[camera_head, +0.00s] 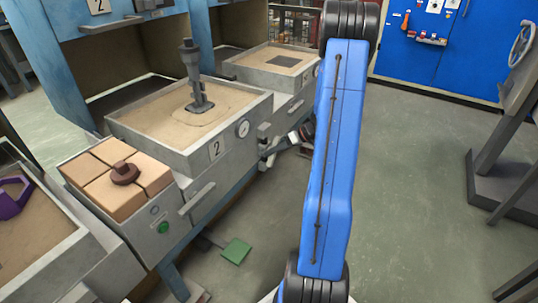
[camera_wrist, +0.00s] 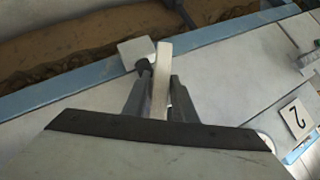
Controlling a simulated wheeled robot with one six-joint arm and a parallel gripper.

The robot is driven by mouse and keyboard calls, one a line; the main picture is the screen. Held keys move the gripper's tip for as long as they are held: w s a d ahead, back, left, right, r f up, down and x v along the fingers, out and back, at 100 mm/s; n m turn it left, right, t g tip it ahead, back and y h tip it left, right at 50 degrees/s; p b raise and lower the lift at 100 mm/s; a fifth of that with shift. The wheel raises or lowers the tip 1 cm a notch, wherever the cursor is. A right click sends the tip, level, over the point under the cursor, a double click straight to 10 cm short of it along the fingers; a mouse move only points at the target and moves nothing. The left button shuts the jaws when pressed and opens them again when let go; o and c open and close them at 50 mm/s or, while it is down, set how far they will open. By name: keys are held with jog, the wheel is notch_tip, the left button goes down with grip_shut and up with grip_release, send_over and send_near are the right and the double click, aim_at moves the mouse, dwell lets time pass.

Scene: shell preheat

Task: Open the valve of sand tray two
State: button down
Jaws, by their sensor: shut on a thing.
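Sand tray two (camera_head: 160,152) is a grey box of sand with a number 2 plate (camera_head: 215,149) and a round gauge (camera_head: 243,128) on its front. The plate also shows in the wrist view (camera_wrist: 296,117). My gripper (camera_wrist: 158,82) is at the tray's front, with its fingers shut on a pale flat bar (camera_wrist: 164,58), which looks like the valve handle. A small square plate (camera_wrist: 134,50) is beside the bar. In the head view my gripper (camera_head: 268,155) is partly hidden behind my blue arm, and the bar cannot be made out clearly.
A dark metal tool (camera_head: 194,78) stands upright in the tray's sand. Tan blocks with a brown knob (camera_head: 125,172) are at the left, above a green button (camera_head: 163,228). A green pedal (camera_head: 236,251) is near the floor. Open floor (camera_head: 420,190) lies at the right.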

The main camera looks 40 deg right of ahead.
jog(key=n+h, duration=0.1)
jog(key=h, duration=0.1)
jog(key=shift+t+h, duration=0.3)
jog(key=shift+h, duration=0.1)
jog(key=shift+n+t+h, duration=0.3)
jog(key=shift+n+h, duration=0.4)
jog(key=shift+h, duration=0.2)
jog(key=c, duration=1.6)
grip_release()
jog(key=v, duration=1.7)
jog(key=shift+s+a+r, duration=0.1)
jog(key=shift+s+r, duration=0.05)
jog(key=shift+s, duration=0.05)
